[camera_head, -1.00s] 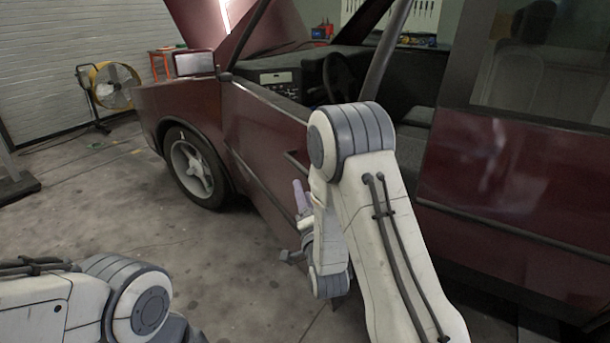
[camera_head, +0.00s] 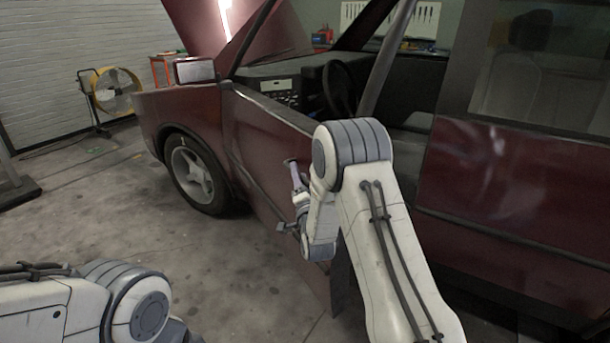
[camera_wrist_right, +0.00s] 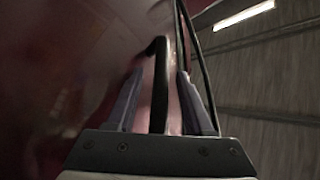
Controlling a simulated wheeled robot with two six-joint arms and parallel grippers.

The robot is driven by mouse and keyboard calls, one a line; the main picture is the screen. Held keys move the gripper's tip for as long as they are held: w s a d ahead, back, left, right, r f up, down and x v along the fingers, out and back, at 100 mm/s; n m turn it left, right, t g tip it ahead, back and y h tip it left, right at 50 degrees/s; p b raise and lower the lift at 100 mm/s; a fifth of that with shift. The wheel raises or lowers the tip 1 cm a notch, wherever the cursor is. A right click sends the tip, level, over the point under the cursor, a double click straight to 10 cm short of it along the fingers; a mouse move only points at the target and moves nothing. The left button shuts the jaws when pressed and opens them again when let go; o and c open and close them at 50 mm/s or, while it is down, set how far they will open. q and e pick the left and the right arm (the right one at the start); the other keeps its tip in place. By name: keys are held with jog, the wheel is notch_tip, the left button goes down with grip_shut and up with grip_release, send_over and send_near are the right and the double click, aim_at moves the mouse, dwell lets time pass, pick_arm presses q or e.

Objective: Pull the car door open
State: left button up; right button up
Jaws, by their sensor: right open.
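The dark red front car door (camera_head: 262,140) fills the middle of the head view. It appears to stand partly ajar, with the dark interior showing behind its grey window frame (camera_head: 385,60). My right gripper (camera_head: 297,172) is at the door's outer face, partly hidden by my own arm. In the right wrist view its two fingers (camera_wrist_right: 160,95) are open, with a dark bar-like door handle (camera_wrist_right: 158,85) between them. I see room beside the bar, and cannot tell whether either finger touches it. My left arm shows at the lower left; its gripper is out of view.
The rear door (camera_head: 510,190) stands to the right of my right arm. A front wheel (camera_head: 195,170) and side mirror (camera_head: 195,70) are on the left. A yellow fan (camera_head: 115,90) stands by the wall. The concrete floor (camera_head: 110,215) left of the car is clear.

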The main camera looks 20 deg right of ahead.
grip_shut()
dwell(1.4)
